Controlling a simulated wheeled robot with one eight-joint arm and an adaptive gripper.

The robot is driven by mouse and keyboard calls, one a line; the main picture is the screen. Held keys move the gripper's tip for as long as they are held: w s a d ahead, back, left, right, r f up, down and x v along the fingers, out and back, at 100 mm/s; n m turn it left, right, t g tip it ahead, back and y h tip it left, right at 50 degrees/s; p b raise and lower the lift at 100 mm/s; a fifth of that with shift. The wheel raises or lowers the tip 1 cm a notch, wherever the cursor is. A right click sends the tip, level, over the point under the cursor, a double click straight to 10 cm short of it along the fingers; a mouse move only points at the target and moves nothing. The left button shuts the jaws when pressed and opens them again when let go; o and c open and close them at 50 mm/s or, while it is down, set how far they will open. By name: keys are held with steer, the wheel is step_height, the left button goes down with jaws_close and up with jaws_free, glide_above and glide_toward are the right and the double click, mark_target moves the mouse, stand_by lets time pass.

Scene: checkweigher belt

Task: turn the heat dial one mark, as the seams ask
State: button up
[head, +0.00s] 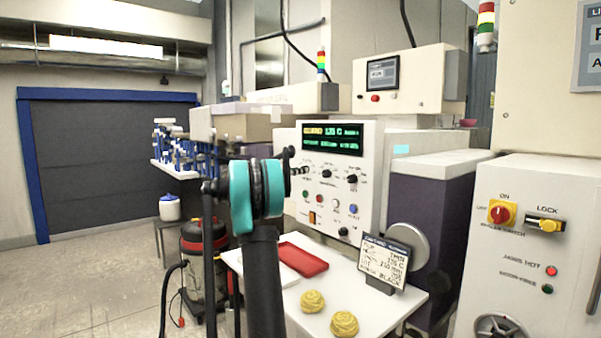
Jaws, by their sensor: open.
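The white control panel (366,148) stands at mid-picture, with a green-lit display (333,138) that seems to read 135 C. Below the display is a row of black dials; the middle one (326,174) and the right one (351,178) show clearly. The labels are too small to tell which is the heat dial. My gripper (299,168) is mostly hidden behind my arm's teal joint; its dark end shows at the panel's left side, by the left end of the dial row. It looks open, and I cannot tell whether it touches a dial. No seams can be made out.
Below the panel, a white table (302,290) carries a red tray (302,260), two yellow coiled items (313,301) and a written card (383,262). A white cabinet with a red-yellow switch (502,213) stands at right. A red-black vacuum (196,262) stands left of my arm.

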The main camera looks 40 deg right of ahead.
steer(key=shift+d, duration=0.9)
jaws_close()
